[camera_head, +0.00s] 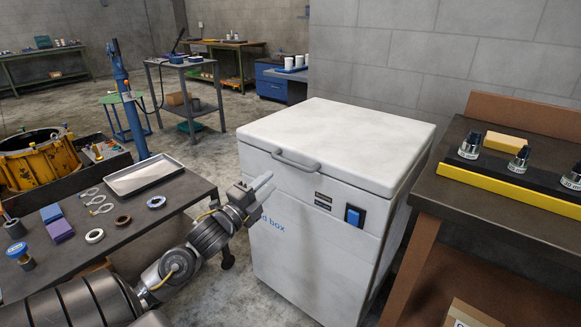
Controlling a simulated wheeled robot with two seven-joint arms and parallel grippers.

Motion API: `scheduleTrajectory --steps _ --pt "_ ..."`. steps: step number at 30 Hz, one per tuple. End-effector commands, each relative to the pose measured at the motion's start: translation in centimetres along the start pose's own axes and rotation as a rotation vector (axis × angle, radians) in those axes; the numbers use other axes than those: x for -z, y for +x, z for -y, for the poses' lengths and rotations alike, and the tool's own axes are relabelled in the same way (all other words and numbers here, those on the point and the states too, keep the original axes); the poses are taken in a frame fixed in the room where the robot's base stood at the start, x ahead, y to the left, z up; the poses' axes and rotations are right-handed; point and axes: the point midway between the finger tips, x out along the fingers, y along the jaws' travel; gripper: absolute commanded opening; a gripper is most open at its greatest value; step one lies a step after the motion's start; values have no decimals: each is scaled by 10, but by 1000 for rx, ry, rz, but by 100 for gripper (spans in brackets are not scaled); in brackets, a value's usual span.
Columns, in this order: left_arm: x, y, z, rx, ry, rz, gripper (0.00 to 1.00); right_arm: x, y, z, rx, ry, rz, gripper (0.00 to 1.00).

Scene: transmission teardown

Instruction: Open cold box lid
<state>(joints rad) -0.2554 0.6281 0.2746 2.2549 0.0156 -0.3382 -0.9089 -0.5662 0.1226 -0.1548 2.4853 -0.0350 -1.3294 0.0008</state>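The cold box (300,240) is a large white chest in the middle of the view, with blue lettering and a blue switch on its front. Its white lid (345,140) lies flat and closed on top. A grey bar handle (295,161) is on the lid's front edge, toward the left. My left gripper (262,187) is in front of the box's left front side, below and left of the handle, and appears apart from it. Its pale fingers point up and right; whether they are parted is unclear. My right gripper is not in view.
A dark workbench (110,235) with a metal tray (143,175), rings and a yellow housing (38,160) stands left. Another bench (500,190) with small bottles and a yellow strip stands close on the box's right. A block wall rises behind the box.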

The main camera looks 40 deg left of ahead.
Motion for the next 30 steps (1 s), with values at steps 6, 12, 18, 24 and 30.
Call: scheduleTrajectory --steps 6,12,18,24,30 --pt "-1 25 0 1 -3 2 32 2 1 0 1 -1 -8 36" --pt "-1 62 0 0 -4 4 32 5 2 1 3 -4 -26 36" --pt "-1 92 -2 -3 -4 4 32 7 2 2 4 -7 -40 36" --pt "0 105 -2 -4 -4 3 32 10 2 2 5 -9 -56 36" --pt "0 107 -2 -5 -4 3 32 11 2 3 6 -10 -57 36"
